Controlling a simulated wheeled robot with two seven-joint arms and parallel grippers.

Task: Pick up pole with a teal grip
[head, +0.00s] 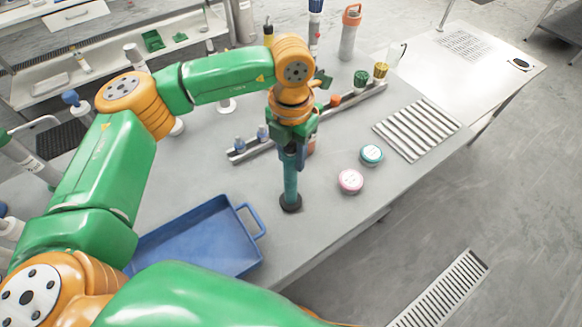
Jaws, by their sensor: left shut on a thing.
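The pole with a teal grip (290,182) stands upright on the grey table, with a dark round foot at its lower end. My left gripper (292,150) is above it, pointing down, and is shut on its upper part. The top of the pole is hidden by the gripper and wrist. I cannot tell whether the foot touches the table or is slightly above it. My right gripper is not in view.
A blue tray (251,222) lies to the left. A metal rail (352,101) with small items runs behind the pole. A pink-lidded jar (350,181), a teal-lidded jar (371,155) and a slatted rack (416,130) are to the right. The table's front edge is close.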

